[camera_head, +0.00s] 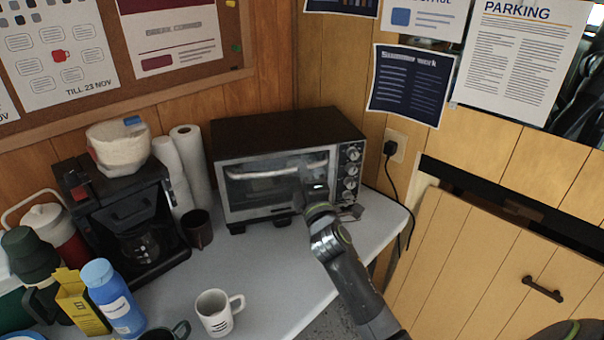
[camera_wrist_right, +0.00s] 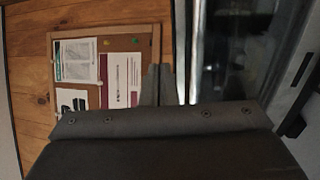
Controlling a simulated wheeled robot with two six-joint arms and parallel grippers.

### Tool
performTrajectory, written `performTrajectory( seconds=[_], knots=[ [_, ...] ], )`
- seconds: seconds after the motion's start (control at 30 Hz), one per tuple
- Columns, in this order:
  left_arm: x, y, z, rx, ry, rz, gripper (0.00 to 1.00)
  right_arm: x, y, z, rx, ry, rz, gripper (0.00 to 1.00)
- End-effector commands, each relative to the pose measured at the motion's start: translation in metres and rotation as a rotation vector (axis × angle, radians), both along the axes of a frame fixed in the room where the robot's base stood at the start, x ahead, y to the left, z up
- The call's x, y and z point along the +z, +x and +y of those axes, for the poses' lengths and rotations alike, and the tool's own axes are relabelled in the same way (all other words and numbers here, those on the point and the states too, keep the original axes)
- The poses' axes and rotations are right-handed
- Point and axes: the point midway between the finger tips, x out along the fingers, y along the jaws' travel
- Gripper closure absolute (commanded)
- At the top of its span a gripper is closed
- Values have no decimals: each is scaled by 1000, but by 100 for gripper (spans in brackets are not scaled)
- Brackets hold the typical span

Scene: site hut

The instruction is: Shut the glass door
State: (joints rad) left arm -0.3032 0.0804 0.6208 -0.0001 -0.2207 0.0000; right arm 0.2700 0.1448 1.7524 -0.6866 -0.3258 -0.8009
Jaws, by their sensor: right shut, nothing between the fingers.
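The toaster oven (camera_head: 286,133) stands at the back of the white counter. Its glass door (camera_head: 262,189) faces me, with a pale bar handle (camera_head: 275,172) along its top. The door looks upright against the oven front; I cannot tell whether a small gap is left. My right gripper (camera_head: 301,201) is shut and empty, at the lower right part of the door, and hides some of it. I cannot tell whether it touches the glass. In the right wrist view, its fingers (camera_wrist_right: 158,86) show closed beside the dark glass (camera_wrist_right: 232,55). My left gripper is out of view.
Left of the oven are paper rolls (camera_head: 189,160), a dark mug (camera_head: 198,229) and a coffee maker (camera_head: 120,215). A white mug (camera_head: 216,311) and a blue bottle (camera_head: 112,297) stand nearer. The counter (camera_head: 262,262) is clear before the oven.

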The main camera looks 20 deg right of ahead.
Motion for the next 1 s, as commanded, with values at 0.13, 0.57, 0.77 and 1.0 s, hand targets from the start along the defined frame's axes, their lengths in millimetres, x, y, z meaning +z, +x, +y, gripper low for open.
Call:
performTrajectory(
  seconds=[0.13, 0.57, 0.77, 1.0],
  knots=[
    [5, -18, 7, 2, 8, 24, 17, 1, -24, 4, 0, 3, 1, 100],
    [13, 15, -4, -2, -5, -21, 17, 0, -84, 13, 1, 3, 0, 100],
    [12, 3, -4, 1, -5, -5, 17, 0, -88, 14, 0, 1, -1, 100],
    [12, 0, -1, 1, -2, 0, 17, -33, -111, -6, -40, 184, 114, 100]
  ],
)
